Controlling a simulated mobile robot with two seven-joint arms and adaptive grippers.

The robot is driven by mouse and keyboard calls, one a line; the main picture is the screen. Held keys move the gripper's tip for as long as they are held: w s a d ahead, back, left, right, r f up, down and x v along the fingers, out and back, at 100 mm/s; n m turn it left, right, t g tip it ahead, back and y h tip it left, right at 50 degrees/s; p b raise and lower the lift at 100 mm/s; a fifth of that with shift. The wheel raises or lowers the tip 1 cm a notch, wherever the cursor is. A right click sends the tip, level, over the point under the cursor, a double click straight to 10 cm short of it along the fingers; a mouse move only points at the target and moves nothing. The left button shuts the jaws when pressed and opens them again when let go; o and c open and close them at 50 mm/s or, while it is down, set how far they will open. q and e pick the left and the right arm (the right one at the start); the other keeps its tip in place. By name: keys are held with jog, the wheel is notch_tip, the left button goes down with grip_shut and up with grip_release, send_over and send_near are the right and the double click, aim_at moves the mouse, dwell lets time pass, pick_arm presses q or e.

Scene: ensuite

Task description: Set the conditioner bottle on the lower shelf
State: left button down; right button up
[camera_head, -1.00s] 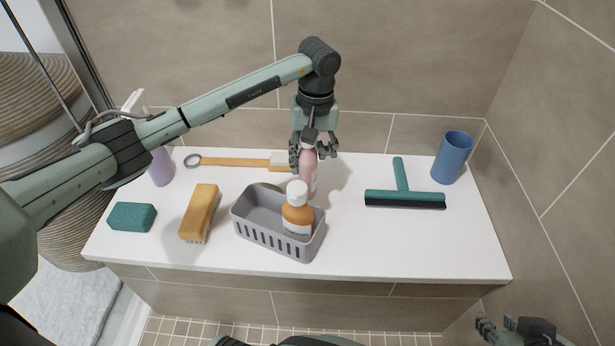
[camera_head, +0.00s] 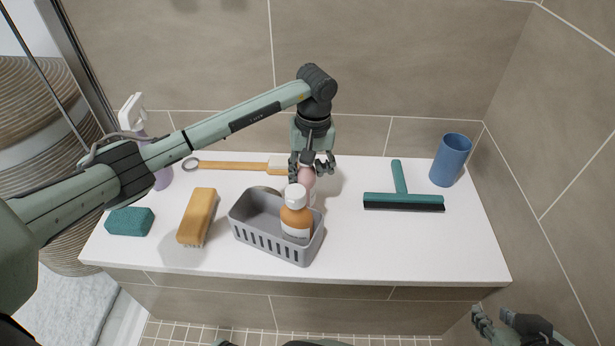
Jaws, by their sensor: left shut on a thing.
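A pink bottle (camera_head: 307,180) stands upright behind the grey basket, at the middle of the white ledge (camera_head: 400,245). I cannot read a label on it. My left gripper (camera_head: 311,168) comes down from above and is shut on its upper part. The bottle's base is hidden by the orange bottle, so I cannot tell if it touches the ledge. The orange bottle (camera_head: 296,216) with a white cap stands in the grey basket (camera_head: 268,238). My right gripper (camera_head: 492,320) is low at the right, empty, with its fingers apart, in front of the ledge.
A teal squeegee (camera_head: 403,201) and a blue cup (camera_head: 450,160) are on the right. A wooden-handled brush (camera_head: 235,165) lies behind the basket; a tan brush (camera_head: 197,217), teal sponge (camera_head: 130,222) and purple spray bottle (camera_head: 162,178) are left. The front right is clear.

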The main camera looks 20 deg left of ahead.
pick_arm(q)
jog(key=c, duration=0.6)
grip_release()
